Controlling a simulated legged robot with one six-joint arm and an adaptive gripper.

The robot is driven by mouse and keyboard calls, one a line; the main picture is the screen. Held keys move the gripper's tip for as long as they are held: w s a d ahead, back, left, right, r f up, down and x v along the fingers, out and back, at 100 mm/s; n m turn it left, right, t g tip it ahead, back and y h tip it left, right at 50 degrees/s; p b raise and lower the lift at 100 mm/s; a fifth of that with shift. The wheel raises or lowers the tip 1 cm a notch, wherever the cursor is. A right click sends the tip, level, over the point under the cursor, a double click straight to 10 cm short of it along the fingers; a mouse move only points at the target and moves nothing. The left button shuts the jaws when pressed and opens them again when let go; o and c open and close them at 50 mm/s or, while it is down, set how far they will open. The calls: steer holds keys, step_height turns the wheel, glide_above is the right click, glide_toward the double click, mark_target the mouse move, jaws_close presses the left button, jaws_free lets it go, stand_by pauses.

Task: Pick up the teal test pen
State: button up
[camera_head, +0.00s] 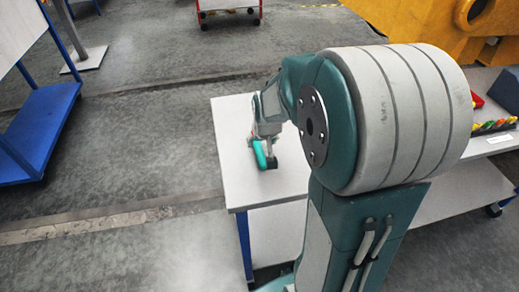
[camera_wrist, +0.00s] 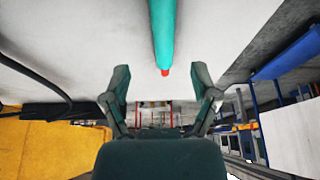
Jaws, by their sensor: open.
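The teal test pen (camera_wrist: 162,32) lies on the white tabletop in the wrist view, with its red tip (camera_wrist: 165,72) pointing towards my gripper (camera_wrist: 162,78). The pen's far end is cut off by the top of the frame. In the head view, the pen (camera_head: 259,154) shows as a small teal shape beside my gripper (camera_head: 270,158), low over the table. Contact with the pen cannot be made out.
The white table (camera_head: 240,185) is clear left of my gripper. Behind my arm at right are colourful small items (camera_head: 492,126) and a dark blue block (camera_head: 506,92). A yellow casting (camera_head: 420,25) stands behind. A blue rack (camera_head: 45,125) stands left across open floor. A dark cable (camera_wrist: 45,85) shows in the wrist view.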

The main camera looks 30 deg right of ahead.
mark_target(259, 150)
steer(key=f, duration=0.1)
steer(key=w+f, duration=0.1)
steer(key=f, duration=0.2)
steer(key=shift+w+a+f, duration=0.15)
steer(key=shift+a+f, duration=0.05)
steer(key=shift+a, duration=0.15)
steer(key=shift+w+d+f, duration=0.1)
steer(key=shift+d+f, duration=0.05)
steer(key=shift+f, duration=0.05)
steer(key=shift+d, duration=0.25)
steer(key=shift+a, duration=0.1)
steer(key=c, duration=1.1)
steer(key=shift+a, duration=0.1)
jaws_close()
